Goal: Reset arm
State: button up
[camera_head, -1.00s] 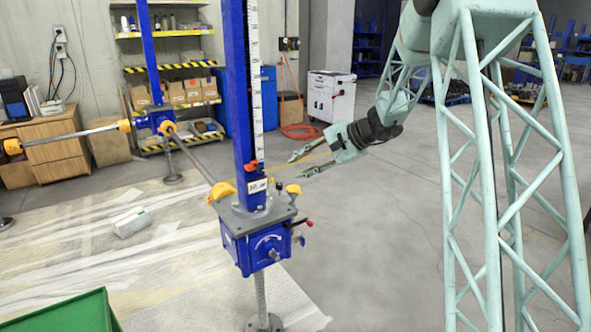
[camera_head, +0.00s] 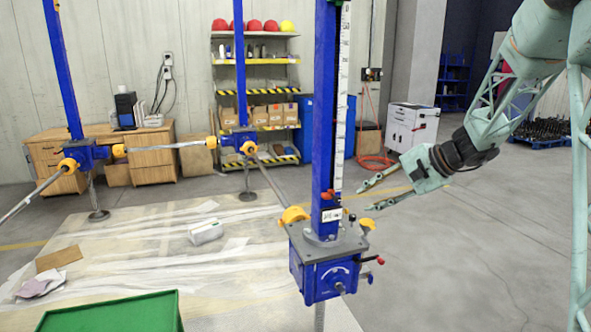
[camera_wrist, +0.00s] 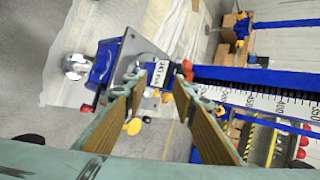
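My arm hangs at the right in the head view, with my gripper (camera_head: 366,198) pointing left toward the nearest screw jack. Its two fingers are apart and nothing is between them. The jack has a blue housing (camera_head: 325,274), a tall blue column (camera_head: 325,110) with a white scale, yellow knobs and a red-tipped lever. The fingertips look to be to the right of the column, apart from it. In the wrist view, my open gripper (camera_wrist: 160,88) shows two long tan-sided fingers. The jack's blue housing (camera_wrist: 103,62) and scaled column (camera_wrist: 262,92) show beyond them.
Two more blue jacks (camera_head: 238,140) (camera_head: 85,152) stand behind, linked by rods. A green box (camera_head: 112,312) is at the front left. A shelf (camera_head: 255,62), a wooden cabinet (camera_head: 60,160) and a white cart (camera_head: 412,127) stand at the back.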

jog(key=s+a+r+n+g+h, duration=0.1)
jog(key=s+a+r+n, duration=0.15)
jog(key=s, duration=0.75)
jog(key=s+a+r+n+g+h, duration=0.1)
jog(key=s+a+r, duration=0.3)
jog(key=s, duration=0.5)
jog(key=s+a+r+n+g+h, duration=0.1)
jog(key=s+a+r+n, duration=0.15)
jog(key=s, duration=0.75)
jog(key=s+d+n+h, duration=0.2)
jog(key=s+d, duration=0.1)
jog(key=s, duration=1.1)
jog(key=s+d+n+h, duration=0.2)
jog(key=s+d, duration=0.1)
jog(key=s, duration=1.1)
jog(key=shift+s+d+n+t+h+p, duration=0.15)
jog(key=shift+s+n+t+h+p, duration=0.15)
jog(key=shift+s+t, duration=0.1)
jog(key=shift+w, duration=0.1)
